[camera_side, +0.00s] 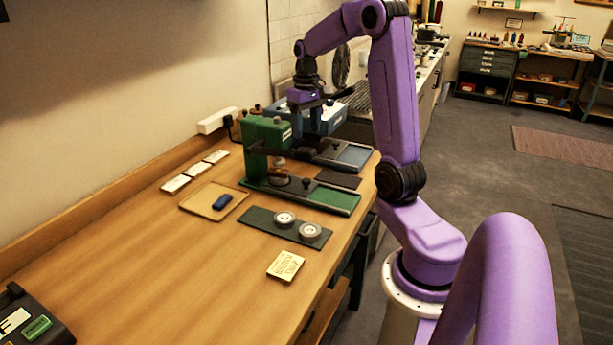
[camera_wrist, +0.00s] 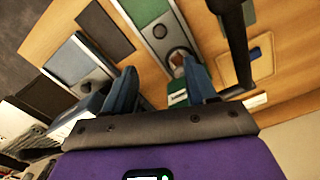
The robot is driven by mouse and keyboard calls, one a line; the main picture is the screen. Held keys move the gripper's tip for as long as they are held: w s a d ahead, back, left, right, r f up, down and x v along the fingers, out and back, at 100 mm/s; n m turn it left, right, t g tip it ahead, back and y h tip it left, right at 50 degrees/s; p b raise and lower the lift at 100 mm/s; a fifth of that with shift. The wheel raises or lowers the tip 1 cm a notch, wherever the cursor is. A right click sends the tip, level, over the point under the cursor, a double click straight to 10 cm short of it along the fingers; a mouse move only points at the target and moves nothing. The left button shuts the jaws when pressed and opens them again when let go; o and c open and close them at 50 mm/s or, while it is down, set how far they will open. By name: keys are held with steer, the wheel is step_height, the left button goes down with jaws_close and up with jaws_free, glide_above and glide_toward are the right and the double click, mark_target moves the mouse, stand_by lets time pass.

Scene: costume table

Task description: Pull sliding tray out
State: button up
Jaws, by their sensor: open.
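Two button-press machines stand at the far end of the bench, each with a long sliding tray. The green machine (camera_side: 270,136) has a tray with a green pad (camera_side: 334,200) and a dark knob. The blue machine (camera_side: 325,119) has a tray with a grey-blue pad (camera_side: 355,156) and a dark knob. In the wrist view the green-padded tray (camera_wrist: 146,12) and the blue-padded tray (camera_wrist: 70,62) run beyond my fingers. My gripper (camera_side: 306,103) is above the machines, open and empty, with its fingers (camera_wrist: 160,85) apart and touching neither knob as far as I can see.
A dark mat (camera_side: 338,179) lies between the trays. Nearer are a wooden tray (camera_side: 196,207) with a blue item, a dark green strip (camera_side: 259,218) with two round pieces, a yellow card (camera_side: 286,266) and white cards (camera_side: 195,170). The front bench top is mostly clear.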

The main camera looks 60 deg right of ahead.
mark_target(307, 180)
step_height(307, 180, down, 16)
steer(key=shift+r, duration=0.1)
stand_by(0.4)
steer(key=shift+s, duration=0.1)
jaws_close()
